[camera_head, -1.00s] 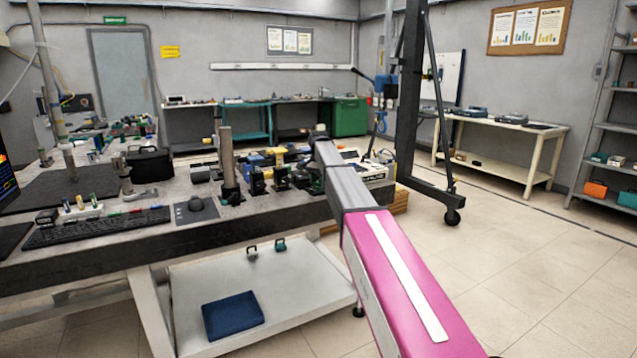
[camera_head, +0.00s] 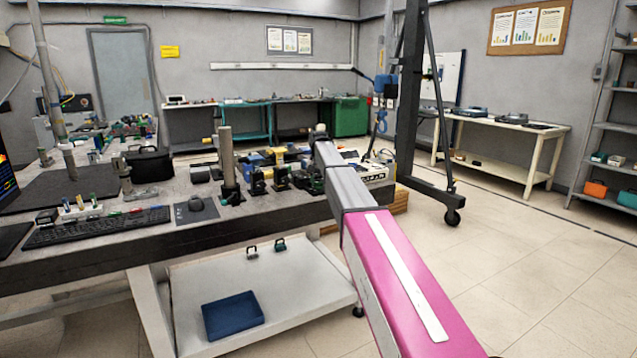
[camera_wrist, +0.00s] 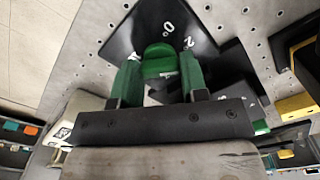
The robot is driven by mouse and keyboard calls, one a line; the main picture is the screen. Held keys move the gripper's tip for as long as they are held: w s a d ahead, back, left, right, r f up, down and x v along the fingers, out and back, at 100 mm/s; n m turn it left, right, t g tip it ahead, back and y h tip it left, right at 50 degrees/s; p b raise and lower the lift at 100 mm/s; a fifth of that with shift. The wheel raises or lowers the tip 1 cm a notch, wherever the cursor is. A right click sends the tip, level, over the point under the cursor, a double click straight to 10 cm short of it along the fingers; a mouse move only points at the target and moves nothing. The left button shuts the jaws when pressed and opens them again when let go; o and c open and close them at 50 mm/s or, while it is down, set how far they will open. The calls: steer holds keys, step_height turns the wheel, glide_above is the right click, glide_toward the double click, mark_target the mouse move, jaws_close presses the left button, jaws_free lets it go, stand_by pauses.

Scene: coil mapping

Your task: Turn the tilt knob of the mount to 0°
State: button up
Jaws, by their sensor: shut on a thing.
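In the wrist view a green knob (camera_wrist: 159,66) stands in front of a black plate (camera_wrist: 197,22) with white marks. A "0°" mark shows just above the knob, and part of another mark, like a "2", lies to its right. My gripper (camera_wrist: 161,60) has its two green fingers on either side of the knob and is shut on it. The knob's lower part and any pointer on it are hard to make out. In the head view my arm reaches over the bench, and its links hide the gripper and knob.
The grey bench (camera_head: 285,215) carries several small optical parts, a metal post (camera_head: 227,160) and a keyboard (camera_head: 97,228) left of my arm. A perforated surface surrounds the black plate. A yellow part (camera_wrist: 297,103) lies at the right of the wrist view.

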steer(key=n, duration=1.3)
steer(key=shift+n, duration=0.5)
steer(key=o, duration=0.6)
steer(key=shift+o, duration=0.2)
steer(key=shift+r, duration=0.1)
step_height(320, 180, up, 11)
steer(key=shift+f, duration=0.2)
